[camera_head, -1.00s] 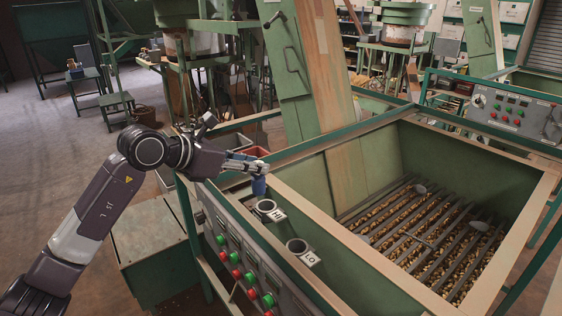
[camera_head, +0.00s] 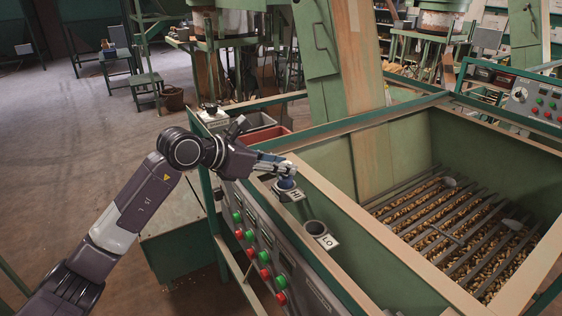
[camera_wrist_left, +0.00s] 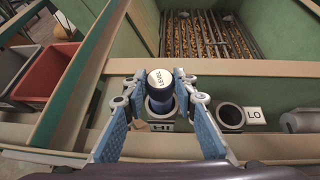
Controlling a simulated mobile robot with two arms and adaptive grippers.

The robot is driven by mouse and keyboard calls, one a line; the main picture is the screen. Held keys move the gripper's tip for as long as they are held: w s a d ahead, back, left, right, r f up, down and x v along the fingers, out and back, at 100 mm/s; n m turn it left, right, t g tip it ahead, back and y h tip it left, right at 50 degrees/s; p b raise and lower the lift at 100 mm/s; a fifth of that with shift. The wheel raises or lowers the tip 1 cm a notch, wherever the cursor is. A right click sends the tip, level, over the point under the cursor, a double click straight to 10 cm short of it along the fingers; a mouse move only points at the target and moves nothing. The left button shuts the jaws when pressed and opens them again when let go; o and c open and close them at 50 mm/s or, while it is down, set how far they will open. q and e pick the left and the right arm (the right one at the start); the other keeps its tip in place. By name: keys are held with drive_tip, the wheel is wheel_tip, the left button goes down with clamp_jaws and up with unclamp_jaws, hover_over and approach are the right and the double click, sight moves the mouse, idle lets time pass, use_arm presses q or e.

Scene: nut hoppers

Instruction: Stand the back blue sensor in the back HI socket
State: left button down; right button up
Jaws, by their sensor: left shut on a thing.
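The blue sensor (camera_head: 287,183) has a dark cap with a white round top, marked LEVEL in the left wrist view (camera_wrist_left: 160,79). My left gripper (camera_head: 284,166) is shut on it, with one blue-padded finger on each side. The sensor is about upright over the mouth of the HI socket (camera_head: 291,196), a grey ring with a white label on the hopper's ledge. Its lower end is at the rim or just inside; how deep is hidden. My right gripper is not in view.
The empty LO socket (camera_head: 316,229) stands nearer on the same ledge. A red bin (camera_head: 268,137) and a grey bin (camera_head: 250,122) sit beyond the gripper. The hopper (camera_head: 400,150) with nuts under a grate lies to the right. Buttons line the front panel.

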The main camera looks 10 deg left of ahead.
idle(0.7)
use_arm(q)
drive_tip(key=shift+s, duration=0.1)
idle(0.5)
drive_tip(key=shift+b, duration=0.3)
drive_tip(key=shift+f, duration=0.1)
drive_tip(key=shift+f+b, duration=0.4)
drive_tip(key=shift+f, duration=0.05)
drive_tip(key=c, duration=1.8)
unclamp_jaws()
drive_tip(key=shift+c, duration=0.2)
